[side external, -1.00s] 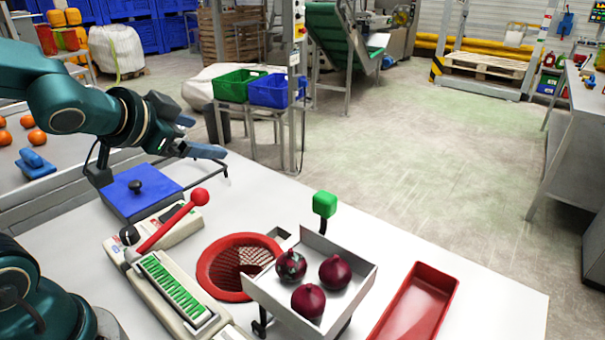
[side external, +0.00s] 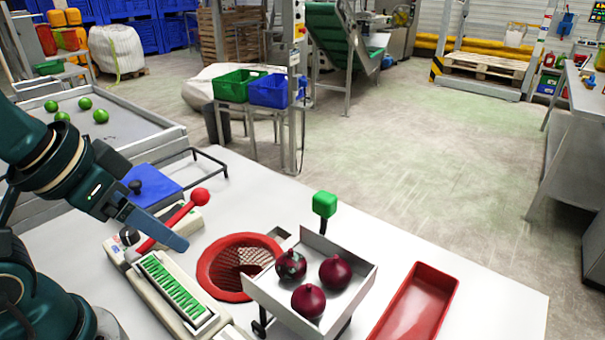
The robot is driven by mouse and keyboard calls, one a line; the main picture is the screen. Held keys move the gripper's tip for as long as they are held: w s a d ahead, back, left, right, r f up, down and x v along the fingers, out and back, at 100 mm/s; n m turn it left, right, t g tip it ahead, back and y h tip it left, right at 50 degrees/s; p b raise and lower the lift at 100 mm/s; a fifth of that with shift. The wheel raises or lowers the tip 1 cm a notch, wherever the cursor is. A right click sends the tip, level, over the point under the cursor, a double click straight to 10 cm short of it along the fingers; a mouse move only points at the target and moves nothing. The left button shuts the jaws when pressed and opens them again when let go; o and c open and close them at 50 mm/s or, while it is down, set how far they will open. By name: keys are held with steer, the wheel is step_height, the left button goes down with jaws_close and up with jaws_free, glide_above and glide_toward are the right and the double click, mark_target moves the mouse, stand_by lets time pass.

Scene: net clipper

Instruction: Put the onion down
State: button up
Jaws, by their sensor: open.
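Three dark red onions sit together in a white tilted tray (side external: 358,291): one onion at the left (side external: 291,265), one at the right (side external: 335,272) and one in front (side external: 308,301). My gripper (side external: 172,232) is at the left, over the clipper machine side of the table and well apart from the onions. It is open with nothing seen in it. Only part of its fingers shows clearly.
A red net funnel (side external: 212,262) stands left of the tray. The clipper machine (side external: 178,290) has a red-knobbed lever (side external: 199,197) that rises close to my gripper. A red bin (side external: 415,305) lies at the right. Green fruits (side external: 84,103) lie on a grey surface behind.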

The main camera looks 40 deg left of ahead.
steer(key=n, duration=0.2)
steer(key=n+g+h, duration=0.3)
steer(key=n+g, duration=0.1)
steer(key=n, duration=1.8)
glide_above(286, 254)
steer(key=a, duration=0.1)
step_height(286, 254, down, 2)
steer(key=shift+s+a+f, duration=0.1)
steer(key=shift+s+f, duration=0.05)
steer(key=shift+s+d+f, duration=0.15)
steer(key=shift+d+f, duration=0.05)
steer(key=shift+f, duration=0.55)
steer(key=shift+y, duration=0.3)
steer(key=shift+x, duration=2.25)
jaws_close()
